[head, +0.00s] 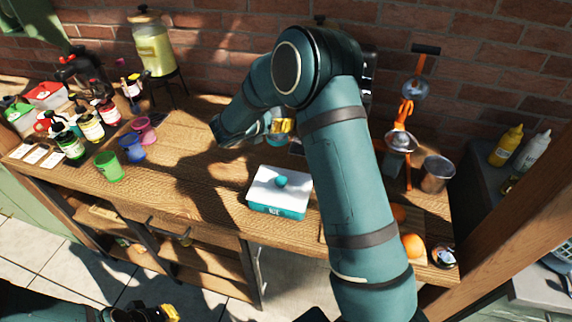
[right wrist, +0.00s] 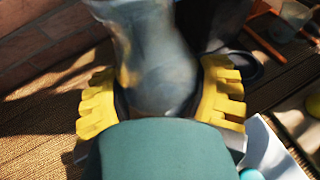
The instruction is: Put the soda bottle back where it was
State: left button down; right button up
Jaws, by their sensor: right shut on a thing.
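The soda bottle (right wrist: 155,55) shows in the right wrist view as a blurred, translucent grey-blue body between the yellow fingers. My right gripper (right wrist: 160,100) is shut on it. In the head view my right gripper (head: 283,126) is over the back middle of the wooden table, mostly covered by my own arm. The bottle is largely hidden there, so I cannot tell whether its base touches the table. My left gripper (head: 165,313) is low at the bottom left, in front of the table; its opening is not clear.
A white-and-teal box (head: 278,192) stands on the table in front of my right gripper. Green (head: 109,166), blue (head: 132,147) and pink (head: 144,130) cups stand left. A drink dispenser (head: 153,45) stands at the back. An orange press (head: 402,140) and metal cup (head: 436,175) stand right.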

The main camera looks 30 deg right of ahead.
notch_tip(320, 180, down, 10)
jog(key=shift+w, duration=0.1)
dwell(0.4)
jog(key=shift+f+b, duration=0.15)
jog(key=shift+b, duration=0.15)
jog(key=o, duration=1.3)
jog(key=shift+o, duration=0.2)
